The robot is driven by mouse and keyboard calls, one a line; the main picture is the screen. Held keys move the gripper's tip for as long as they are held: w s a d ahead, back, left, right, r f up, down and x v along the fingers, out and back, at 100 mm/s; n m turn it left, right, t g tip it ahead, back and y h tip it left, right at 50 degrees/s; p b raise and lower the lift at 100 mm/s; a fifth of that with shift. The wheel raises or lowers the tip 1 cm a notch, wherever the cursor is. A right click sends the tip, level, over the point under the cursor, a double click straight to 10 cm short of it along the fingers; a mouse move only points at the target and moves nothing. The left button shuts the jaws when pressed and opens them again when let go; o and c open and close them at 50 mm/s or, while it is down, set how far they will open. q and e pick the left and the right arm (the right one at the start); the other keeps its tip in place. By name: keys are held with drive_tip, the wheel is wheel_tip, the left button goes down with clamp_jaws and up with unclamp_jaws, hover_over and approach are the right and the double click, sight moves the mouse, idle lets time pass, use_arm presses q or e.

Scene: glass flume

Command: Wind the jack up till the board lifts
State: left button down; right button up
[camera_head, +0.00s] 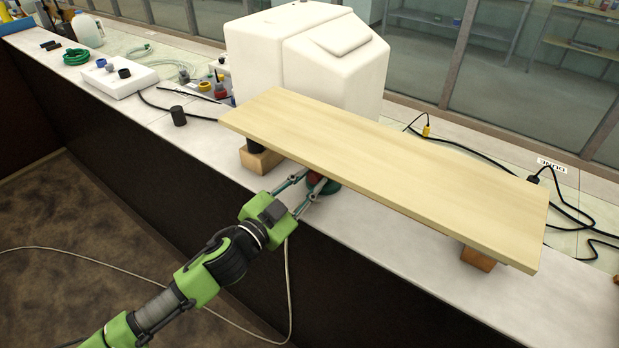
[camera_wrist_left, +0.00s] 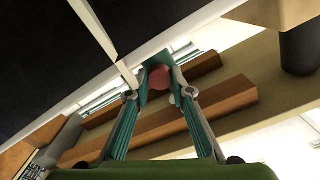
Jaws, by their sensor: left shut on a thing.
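A long pale wooden board (camera_head: 390,170) lies over the counter, its left end above a wooden block (camera_head: 260,160) and its right end above another block (camera_head: 478,258). The green jack (camera_head: 329,187) is under the board's front edge, mostly hidden by it. Its red knob (camera_head: 314,178) shows between the fingers of my left gripper (camera_head: 306,188). In the left wrist view the left gripper (camera_wrist_left: 160,80) is shut on the round red knob (camera_wrist_left: 159,77). I cannot tell whether the jack's top touches the board. My right gripper is not in view.
A large white tank (camera_head: 305,55) stands behind the board. A black cylinder (camera_head: 178,116), a white box (camera_head: 120,78) and a green hose coil (camera_head: 76,57) are to the left. Black cables (camera_head: 485,158) run behind the board. The counter's front edge is close to my arm.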

use_arm(q)
drive_tip(key=m+p, duration=0.1)
drive_tip(key=m, duration=0.2)
drive_tip(key=shift+m, duration=0.3)
drive_tip(key=shift+m+p, duration=0.35)
drive_tip(key=shift+m, duration=1.35)
drive_tip(key=c, duration=1.8)
unclamp_jaws()
drive_tip(key=shift+s+f, duration=0.1)
drive_tip(key=shift+s+a, duration=0.15)
drive_tip(key=shift+s, duration=0.05)
drive_tip(key=v, duration=0.7)
drive_tip(key=shift+s+a, duration=0.1)
drive_tip(key=shift+s, duration=0.05)
